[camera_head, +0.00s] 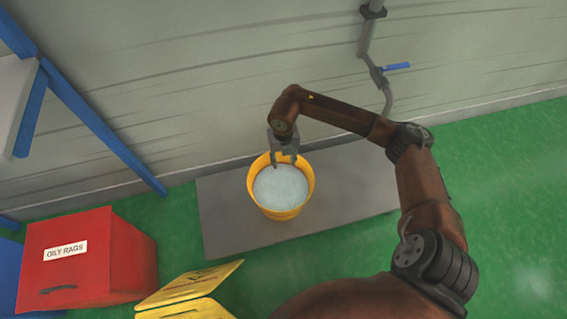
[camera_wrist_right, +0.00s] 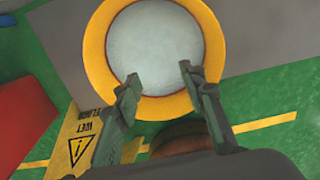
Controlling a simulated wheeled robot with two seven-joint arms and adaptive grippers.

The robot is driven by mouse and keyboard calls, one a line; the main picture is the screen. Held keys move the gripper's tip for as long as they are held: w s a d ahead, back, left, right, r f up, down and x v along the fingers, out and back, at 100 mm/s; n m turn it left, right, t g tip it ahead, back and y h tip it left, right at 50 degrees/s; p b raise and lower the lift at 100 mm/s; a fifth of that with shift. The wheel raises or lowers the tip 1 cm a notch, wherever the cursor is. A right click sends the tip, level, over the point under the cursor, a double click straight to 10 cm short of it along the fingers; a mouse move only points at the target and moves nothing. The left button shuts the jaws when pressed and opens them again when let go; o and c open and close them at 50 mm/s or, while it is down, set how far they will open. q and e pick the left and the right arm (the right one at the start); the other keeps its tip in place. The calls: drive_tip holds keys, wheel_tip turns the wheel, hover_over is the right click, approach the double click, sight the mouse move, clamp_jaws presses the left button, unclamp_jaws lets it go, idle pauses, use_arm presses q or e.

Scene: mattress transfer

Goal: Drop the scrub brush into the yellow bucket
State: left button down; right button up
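The yellow bucket (camera_head: 254,192) stands upright on a grey mat, filled with pale, whitish contents. In the right wrist view its yellow rim (camera_wrist_right: 96,40) surrounds the pale surface. My right gripper (camera_head: 285,162) hangs over the far part of the bucket, pointing down. In the right wrist view the two fingers of this gripper (camera_wrist_right: 158,74) are apart with nothing between their tips. I see no scrub brush in either view; whether it lies under the pale surface cannot be told. My left gripper is not in view.
The grey mat (camera_head: 350,188) lies by the wall. A red box labelled OILY RAGS (camera_head: 85,262) and a yellow wet-floor sign (camera_head: 192,285) stand at lower left. A blue-framed shelf (camera_head: 85,115) is at left. A pipe with a blue valve handle (camera_head: 397,66) runs down the wall.

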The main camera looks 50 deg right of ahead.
wheel_tip(320, 180, up, 9)
drive_tip(key=shift+r, duration=0.2)
idle(0.5)
